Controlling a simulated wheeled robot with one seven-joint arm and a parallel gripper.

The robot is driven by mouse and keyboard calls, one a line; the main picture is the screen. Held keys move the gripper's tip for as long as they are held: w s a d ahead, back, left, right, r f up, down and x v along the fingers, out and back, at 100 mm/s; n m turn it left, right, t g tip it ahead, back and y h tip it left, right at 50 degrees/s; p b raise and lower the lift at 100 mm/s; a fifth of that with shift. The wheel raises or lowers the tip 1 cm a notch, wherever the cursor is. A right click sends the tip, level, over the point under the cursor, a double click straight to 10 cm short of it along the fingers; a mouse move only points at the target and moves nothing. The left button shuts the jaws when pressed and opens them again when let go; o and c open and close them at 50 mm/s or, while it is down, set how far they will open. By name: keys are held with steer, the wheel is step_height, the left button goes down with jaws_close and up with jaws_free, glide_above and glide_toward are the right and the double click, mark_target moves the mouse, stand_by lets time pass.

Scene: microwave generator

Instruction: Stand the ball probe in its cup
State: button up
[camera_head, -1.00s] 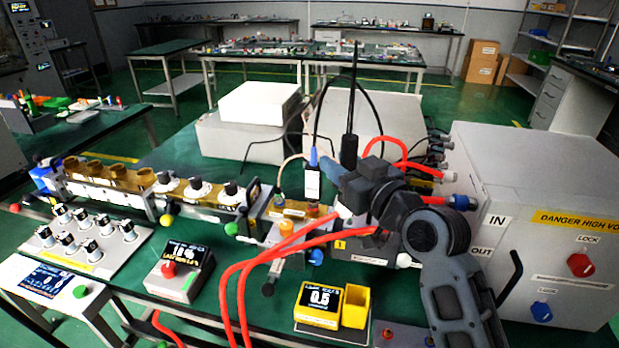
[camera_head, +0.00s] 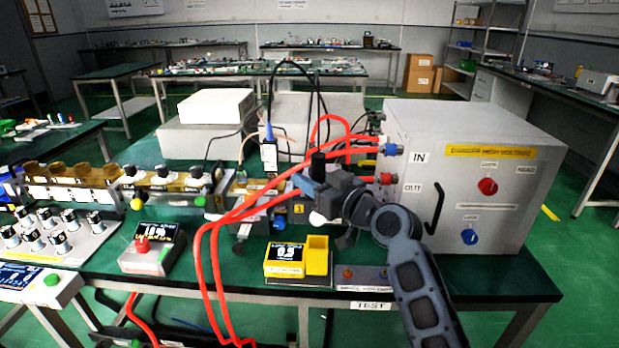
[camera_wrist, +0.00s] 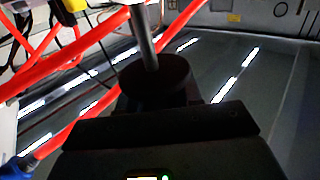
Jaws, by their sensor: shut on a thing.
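My gripper (camera_head: 322,190) is shut on the ball probe and holds it above the bench. The probe's black grip (camera_head: 318,162) sticks up from the jaws in the head view. A pale ball (camera_head: 318,218) shows just below the jaws and looks like the probe's tip. In the wrist view a dark collar with a grey rod (camera_wrist: 152,75) rises over my gripper's dark body. A yellow square cup (camera_head: 317,258) stands beside a yellow meter reading 0.5, below the gripper in the picture. The probe is apart from the cup. The cup's inside is hard to see.
Red cables (camera_head: 215,250) loop in front of the gripper's left side and hang over the bench's front edge. A large grey high-voltage cabinet (camera_head: 470,180) stands to the right. A red-button box (camera_head: 155,250) is at the left. A small panel (camera_head: 362,278) lies right of the cup.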

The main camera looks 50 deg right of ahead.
step_height(320, 180, down, 12)
steer(key=b, duration=1)
steer(key=shift+b, duration=0.4)
steer(key=o, duration=1.2)
steer(key=shift+s+a+b, duration=0.2)
steer(key=shift+s+b, duration=0.1)
steer(key=shift+s, duration=1.65)
steer(key=shift+s+a+b, duration=0.2)
steer(key=shift+s+b, duration=0.05)
steer(key=shift+s, duration=1.7)
